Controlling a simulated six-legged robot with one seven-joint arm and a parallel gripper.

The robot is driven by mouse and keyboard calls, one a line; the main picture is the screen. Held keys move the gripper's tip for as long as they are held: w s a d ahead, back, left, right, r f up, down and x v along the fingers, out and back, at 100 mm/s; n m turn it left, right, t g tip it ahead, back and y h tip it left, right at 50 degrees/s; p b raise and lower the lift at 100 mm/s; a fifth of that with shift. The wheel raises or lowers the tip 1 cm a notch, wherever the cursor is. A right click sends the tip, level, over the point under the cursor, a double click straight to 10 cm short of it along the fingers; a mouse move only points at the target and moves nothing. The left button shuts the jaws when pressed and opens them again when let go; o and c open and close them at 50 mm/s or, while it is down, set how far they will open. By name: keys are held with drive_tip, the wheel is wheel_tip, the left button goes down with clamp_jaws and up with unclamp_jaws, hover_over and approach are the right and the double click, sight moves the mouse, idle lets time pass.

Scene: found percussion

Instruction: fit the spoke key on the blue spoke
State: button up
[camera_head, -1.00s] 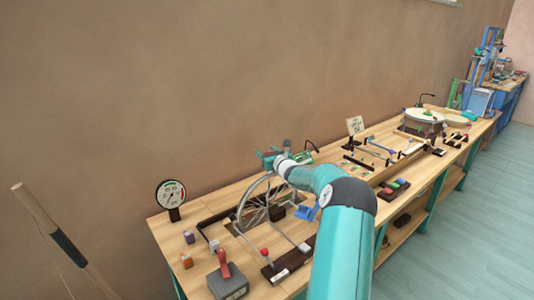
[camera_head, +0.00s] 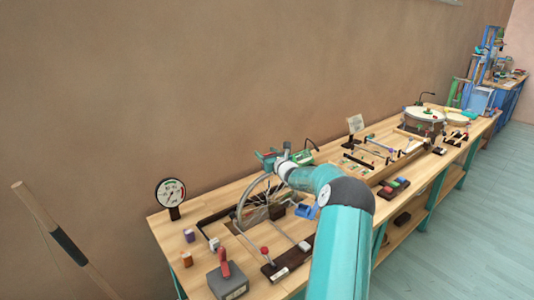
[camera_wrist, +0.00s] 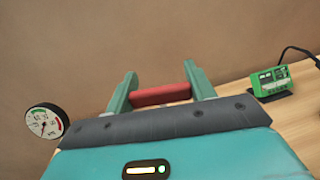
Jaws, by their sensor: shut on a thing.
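My gripper (camera_wrist: 160,90) is shut on a red bar-shaped piece (camera_wrist: 161,95), which looks like the spoke key's handle. The bar spans between the two teal fingers; its far side is hidden. In the head view my gripper (camera_head: 268,158) is over the top of the spoked wheel (camera_head: 241,211), by the wall side of the bench. The wheel stands upright in the bench, and my arm hides part of it. I cannot make out the blue spoke, nor whether the key touches any spoke. The wheel is not seen in the wrist view.
A round dial gauge (camera_head: 171,193) stands left of the wheel and a green meter (camera_wrist: 270,82) to the right. A grey block with a red handle (camera_head: 227,280) and a red-knobbed lever (camera_head: 265,251) stand in front. A blue holder (camera_head: 306,211) is beside my arm.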

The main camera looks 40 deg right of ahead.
drive_tip(key=shift+f, duration=0.55)
drive_tip(key=o, duration=1.1)
drive_tip(key=v, duration=1.3)
drive_tip(key=shift+s+a, duration=0.1)
drive_tip(key=shift+s, duration=0.3)
